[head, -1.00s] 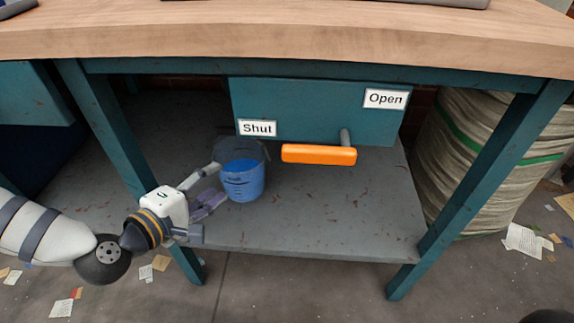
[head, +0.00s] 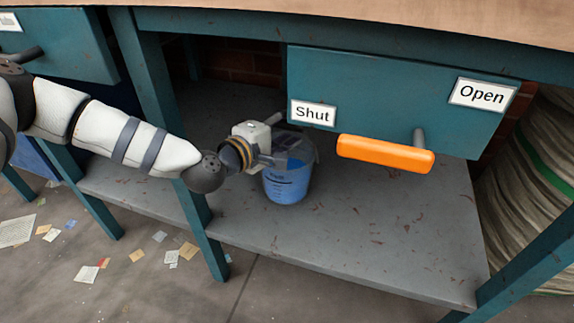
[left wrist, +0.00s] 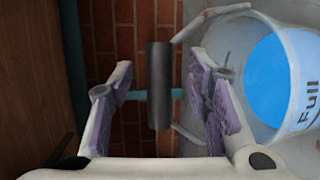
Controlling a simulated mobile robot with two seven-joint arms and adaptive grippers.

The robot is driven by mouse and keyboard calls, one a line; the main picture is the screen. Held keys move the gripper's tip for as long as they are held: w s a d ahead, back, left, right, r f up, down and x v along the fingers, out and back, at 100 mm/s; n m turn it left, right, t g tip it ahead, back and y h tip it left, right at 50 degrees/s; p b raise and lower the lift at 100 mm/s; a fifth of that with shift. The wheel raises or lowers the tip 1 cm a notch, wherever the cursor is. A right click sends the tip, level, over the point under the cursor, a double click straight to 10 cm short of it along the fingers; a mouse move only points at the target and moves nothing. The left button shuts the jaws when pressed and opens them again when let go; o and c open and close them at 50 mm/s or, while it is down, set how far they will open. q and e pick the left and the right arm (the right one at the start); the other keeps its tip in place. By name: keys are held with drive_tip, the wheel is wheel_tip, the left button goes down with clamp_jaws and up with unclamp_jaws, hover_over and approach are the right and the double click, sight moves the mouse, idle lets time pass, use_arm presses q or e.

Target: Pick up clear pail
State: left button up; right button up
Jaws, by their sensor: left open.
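The clear pail (head: 287,185), holding blue contents, stands upright on the grey lower shelf under the workbench. My left gripper (head: 278,143) is at the pail's upper left side, partly covering its rim. In the left wrist view the pail (left wrist: 305,70) is at the right edge, with part of the word "Full" on its wall. The open purple-padded fingers of my left gripper (left wrist: 160,72) are on either side of the dark handle grip (left wrist: 159,95), with gaps on both sides. My right gripper is not in view.
A teal panel (head: 390,95) labelled "Shut" and "Open" hangs above the shelf, with an orange handle (head: 385,153) right of the pail. A teal table leg (head: 150,100) stands behind my left arm. The shelf (head: 390,240) is clear to the pail's right.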

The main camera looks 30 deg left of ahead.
use_arm(q)
clamp_jaws()
drive_tip(key=shift+r, duration=0.1)
